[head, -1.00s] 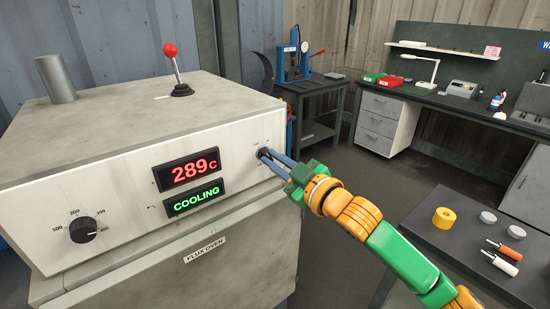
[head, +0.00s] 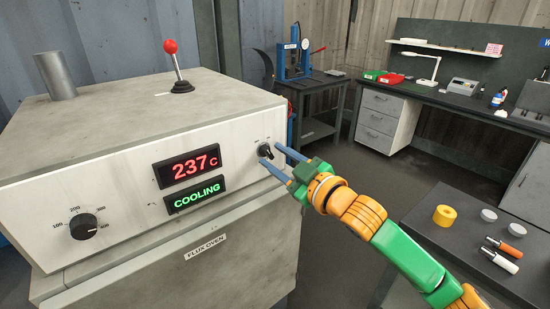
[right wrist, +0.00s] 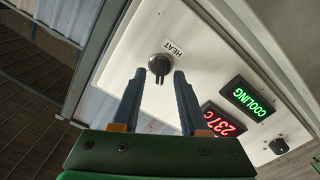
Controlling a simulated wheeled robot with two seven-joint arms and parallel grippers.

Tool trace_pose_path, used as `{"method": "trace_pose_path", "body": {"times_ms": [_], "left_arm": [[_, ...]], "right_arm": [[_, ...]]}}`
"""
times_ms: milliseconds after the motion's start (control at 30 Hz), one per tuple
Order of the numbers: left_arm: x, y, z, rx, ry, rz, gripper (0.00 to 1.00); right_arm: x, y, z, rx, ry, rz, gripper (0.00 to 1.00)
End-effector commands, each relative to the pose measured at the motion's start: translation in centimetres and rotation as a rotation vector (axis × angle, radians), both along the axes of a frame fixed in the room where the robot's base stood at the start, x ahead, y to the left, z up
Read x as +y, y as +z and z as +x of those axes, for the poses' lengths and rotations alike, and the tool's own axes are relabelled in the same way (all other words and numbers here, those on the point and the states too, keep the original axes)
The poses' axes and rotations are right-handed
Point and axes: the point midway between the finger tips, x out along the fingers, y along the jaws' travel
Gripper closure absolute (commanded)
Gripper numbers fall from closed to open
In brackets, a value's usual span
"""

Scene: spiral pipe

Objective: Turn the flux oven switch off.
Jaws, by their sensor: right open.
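The flux oven (head: 120,165) stands at the left in the head view, with a white front panel. Its small black switch (head: 265,151) is at the right end of the panel; it also shows in the right wrist view (right wrist: 159,65), beside a label reading HEAT. The red display (head: 190,167) reads 237c and the green display (head: 196,195) reads COOLING. My right gripper (head: 272,160) is open, its blue fingers apart and just short of the switch, holding nothing. In the wrist view the switch lies between and beyond the fingertips. My left gripper is not in view.
A black temperature dial (head: 83,227) is at the panel's left. A red-knobbed lever (head: 174,65) and a metal cylinder (head: 54,76) stand on the oven top.

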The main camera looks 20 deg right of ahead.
Motion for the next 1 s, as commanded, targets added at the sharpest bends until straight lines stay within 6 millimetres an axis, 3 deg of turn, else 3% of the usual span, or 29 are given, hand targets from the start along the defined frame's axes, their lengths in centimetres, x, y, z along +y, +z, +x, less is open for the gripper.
{"method": "trace_pose_path", "body": {"times_ms": [100,300,800,867,967,1000], "left_arm": [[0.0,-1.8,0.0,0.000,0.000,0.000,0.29],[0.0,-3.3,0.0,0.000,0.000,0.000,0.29],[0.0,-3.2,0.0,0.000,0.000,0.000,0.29],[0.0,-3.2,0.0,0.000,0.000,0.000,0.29],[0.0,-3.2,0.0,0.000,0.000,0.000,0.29],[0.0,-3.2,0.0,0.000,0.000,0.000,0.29]], "right_arm": [[-0.9,-0.8,-2.4,-0.001,-0.001,-0.007,0.56],[-2.0,-0.5,-5.6,-0.001,-0.001,-0.005,0.56],[-2.1,-0.5,-6.0,0.010,-0.001,-0.001,0.56],[-1.9,-2.6,-6.0,0.061,-0.015,0.010,0.56],[-1.5,-10.3,-6.9,0.260,-0.079,0.043,0.56],[-1.5,-14.1,-8.0,0.366,-0.119,0.057,0.56]]}}
